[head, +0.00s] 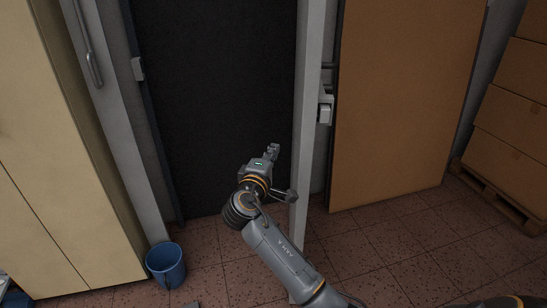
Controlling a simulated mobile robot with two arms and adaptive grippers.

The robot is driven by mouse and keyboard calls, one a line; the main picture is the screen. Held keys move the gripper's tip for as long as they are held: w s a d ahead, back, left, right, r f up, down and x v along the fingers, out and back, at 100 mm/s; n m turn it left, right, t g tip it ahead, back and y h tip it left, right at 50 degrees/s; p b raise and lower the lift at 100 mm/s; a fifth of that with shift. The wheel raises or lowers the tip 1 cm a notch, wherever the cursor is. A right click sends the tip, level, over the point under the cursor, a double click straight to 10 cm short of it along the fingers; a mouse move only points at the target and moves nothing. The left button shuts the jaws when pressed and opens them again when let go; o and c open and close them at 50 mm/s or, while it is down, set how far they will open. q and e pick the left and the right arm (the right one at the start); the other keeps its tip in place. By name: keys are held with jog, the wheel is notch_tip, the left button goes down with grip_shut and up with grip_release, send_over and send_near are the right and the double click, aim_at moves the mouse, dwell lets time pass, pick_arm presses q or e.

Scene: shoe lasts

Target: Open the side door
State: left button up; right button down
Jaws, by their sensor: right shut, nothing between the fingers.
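A dark, flat panel or doorway (215,90) fills the middle of the head view; I cannot tell whether it is a door leaf or an opening. A narrow pale grey upright (306,110), like a door edge or post, stands along its right side and reaches lower than the dark area. A small light grey fitting (325,110), perhaps a handle or latch, is just right of this upright. My right gripper (272,151) is shut and empty, in front of the dark area's lower right part, left of the upright. My left gripper is out of view.
A brown panel (405,90) stands at the right, with stacked cardboard boxes (510,125) on a pallet (500,195) beyond. A cream cabinet (50,170) and a grey panel with a long bar handle (88,45) are at left. A blue bucket (166,265) stands on the tiled floor.

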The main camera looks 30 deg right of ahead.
jog(key=w+d+p, duration=0.1)
jog(key=w+d, duration=0.1)
jog(key=d, duration=0.5)
jog(key=shift+d+p, duration=0.35)
jog(key=shift+d, duration=0.05)
